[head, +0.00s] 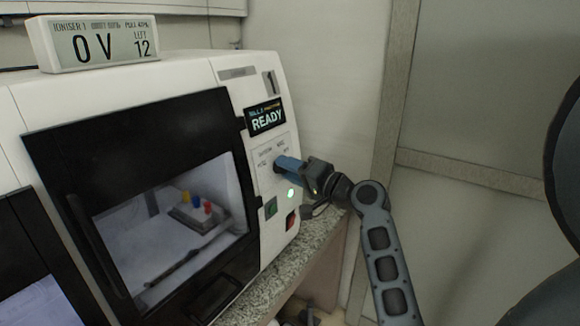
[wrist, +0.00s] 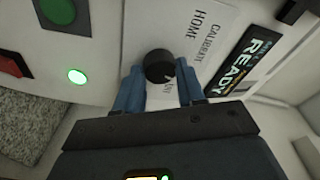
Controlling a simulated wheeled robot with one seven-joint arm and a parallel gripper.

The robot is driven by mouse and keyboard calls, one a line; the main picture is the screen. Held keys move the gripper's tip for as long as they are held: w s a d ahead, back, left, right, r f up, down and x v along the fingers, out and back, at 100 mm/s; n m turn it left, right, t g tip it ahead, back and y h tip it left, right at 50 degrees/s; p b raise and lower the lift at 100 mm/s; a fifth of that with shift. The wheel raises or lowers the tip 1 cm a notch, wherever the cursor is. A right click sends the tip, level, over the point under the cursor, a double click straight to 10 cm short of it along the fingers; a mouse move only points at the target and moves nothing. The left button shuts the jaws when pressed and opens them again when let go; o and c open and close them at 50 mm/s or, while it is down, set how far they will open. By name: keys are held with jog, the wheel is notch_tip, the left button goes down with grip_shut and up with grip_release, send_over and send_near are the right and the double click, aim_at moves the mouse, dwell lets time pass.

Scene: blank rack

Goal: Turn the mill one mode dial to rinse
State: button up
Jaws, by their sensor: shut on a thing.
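The mode dial (wrist: 160,66) is a round black knob on a white label plate on the mill front. In the wrist view my gripper (wrist: 161,86) has one blue finger on each side of it, shut on the knob. The words CALIBRATE and HOME show on the plate (wrist: 205,25). Another label beside the knob is partly covered and I cannot read it. A pale mark shows at the knob's lower right edge. In the head view my gripper (head: 280,164) reaches the panel from the right and hides the dial. The mill (head: 232,95) shows READY on its display (head: 265,118).
Below the dial are a lit green lamp (head: 291,193), a green button (head: 271,207) and a red switch (head: 291,220). The mill's dark window door (head: 240,165) is on the left. An ioniser display (head: 95,43) stands on top. A granite counter (head: 315,245) runs below.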

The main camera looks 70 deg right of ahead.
dwell(0.3)
jog(key=o, duration=1)
jog(key=shift+o, duration=0.2)
jog(key=shift+s, duration=0.1)
jog(key=b+v, duration=0.2)
jog(key=v, duration=0.5)
jog(key=shift+s, duration=0.3)
jog(key=shift+a, duration=0.1)
